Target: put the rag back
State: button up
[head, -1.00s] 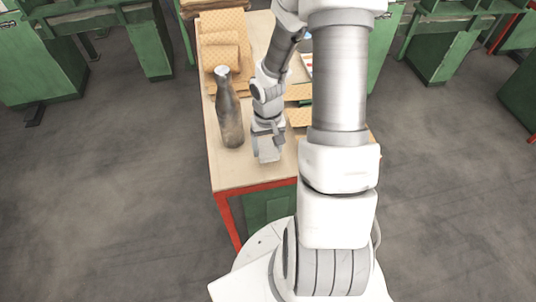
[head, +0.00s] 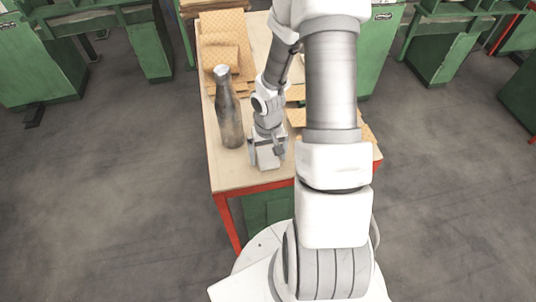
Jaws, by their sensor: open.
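I cannot make out a rag in the head view; my arm hides part of the table, and the rag may be behind it. My gripper (head: 267,160) is over the front part of the table, just right of the grey bottle. It is open, and I see nothing held in it. Its fingertips are small and hard to make out. I cannot tell how high it is above the tabletop.
A grey bottle (head: 228,112) stands upright close to the left of my gripper. Tan patterned sheets or pads (head: 220,58) lie at the back left of the wooden table (head: 228,178). The front left tabletop is clear. Green machines (head: 42,62) stand behind on both sides.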

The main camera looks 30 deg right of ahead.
jog(key=shift+r, duration=0.1)
notch_tip(320, 180, up, 12)
jog(key=p, duration=0.3)
dwell(0.5)
notch_tip(320, 180, up, 13)
jog(key=n+t+h, duration=0.1)
jog(key=n+h, duration=0.1)
send_over(268, 157)
jog(key=s+a, duration=0.3)
jog(key=a, duration=0.2)
jog(key=s+a+r+n+t+y, duration=0.1)
jog(key=s+a+r+t, duration=0.3)
jog(key=s+r, duration=0.5)
notch_tip(268, 157, up, 4)
jog(key=shift+a+f+t+y, duration=0.3)
jog(key=shift+a+y, duration=0.2)
jog(key=shift+a, duration=0.1)
